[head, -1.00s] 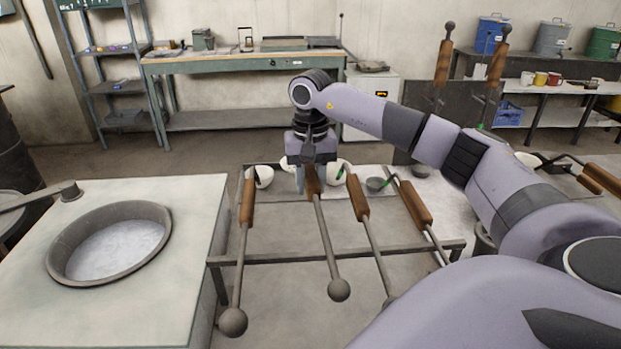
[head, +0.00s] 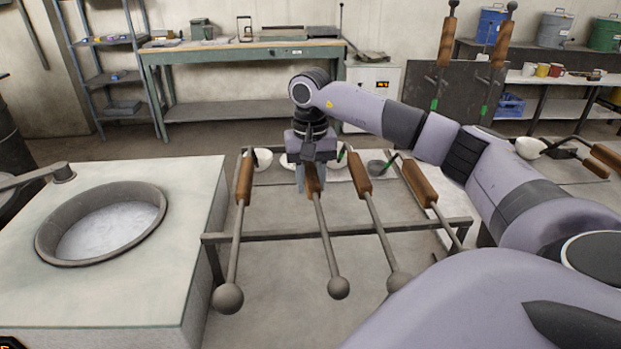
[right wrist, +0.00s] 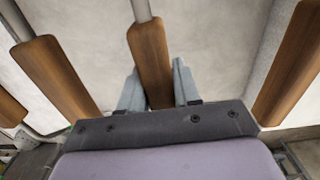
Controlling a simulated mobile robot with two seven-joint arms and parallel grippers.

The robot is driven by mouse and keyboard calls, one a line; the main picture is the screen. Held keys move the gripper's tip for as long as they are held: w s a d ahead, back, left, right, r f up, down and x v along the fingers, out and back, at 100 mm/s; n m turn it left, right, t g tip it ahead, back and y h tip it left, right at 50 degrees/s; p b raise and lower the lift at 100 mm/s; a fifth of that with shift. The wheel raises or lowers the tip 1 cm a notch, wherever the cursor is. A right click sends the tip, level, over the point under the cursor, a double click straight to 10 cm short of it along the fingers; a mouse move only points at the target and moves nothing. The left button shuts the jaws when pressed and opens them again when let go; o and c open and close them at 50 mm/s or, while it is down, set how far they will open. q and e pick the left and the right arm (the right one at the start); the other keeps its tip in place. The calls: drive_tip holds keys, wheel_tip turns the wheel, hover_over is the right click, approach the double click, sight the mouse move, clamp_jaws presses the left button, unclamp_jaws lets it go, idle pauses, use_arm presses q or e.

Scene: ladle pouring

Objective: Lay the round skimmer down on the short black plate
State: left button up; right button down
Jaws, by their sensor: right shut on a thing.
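Several long tools with brown wooden handles and ball-ended rods lie side by side across a low metal rack. My right gripper (head: 313,186) is shut on the wooden handle of the second tool from the left (head: 325,240). The right wrist view shows this handle (right wrist: 150,50) between its two fingers. A pale round head (head: 287,160) shows partly behind the gripper; I cannot tell whether it is the round skimmer. A dark flat plate (head: 590,172) lies at the far right under other tools; I cannot tell whether it is the short black plate. My left gripper is not in view.
Neighbouring handles lie close on both sides, the left one (head: 245,180) and the right one (head: 360,172). A block with a round basin (head: 60,228) stands at left. A dark upright board (head: 400,88) holds two upright tools. A green workbench (head: 215,55) stands behind.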

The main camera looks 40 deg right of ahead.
drive_tip(key=shift+f, duration=0.15)
idle(0.4)
drive_tip(key=c, duration=0.7)
unclamp_jaws()
drive_tip(key=shift+f, duration=0.1)
wheel_tip(320, 180, up, 7)
drive_tip(key=shift+r+p, duration=0.35)
drive_tip(key=shift+r, duration=0.35)
wheel_tip(320, 180, up, 4)
drive_tip(key=p, duration=0.4)
wheel_tip(320, 180, up, 2)
drive_tip(key=shift+p, duration=1.05)
